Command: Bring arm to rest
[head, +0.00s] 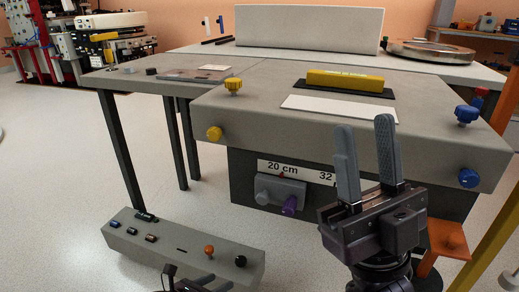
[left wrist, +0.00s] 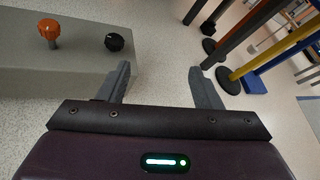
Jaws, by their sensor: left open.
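My left gripper (head: 188,277) shows only in part at the bottom edge of the head view, just in front of the grey control box (head: 150,240). In the left wrist view its two fingers (left wrist: 160,70) are spread apart with nothing between them. The box's orange knob (left wrist: 48,32) and black knob (left wrist: 115,42) lie beyond the left finger. My right gripper (head: 367,138) points upward in front of the workbench, its two grey fingers apart and empty. Most of the left arm is out of view.
The grey bench (head: 260,110) carries a yellow block (head: 345,80), a white plate (head: 338,108) and yellow and blue knobs at its edges. An orange stand (head: 448,240) is right of my right gripper. Open floor lies left.

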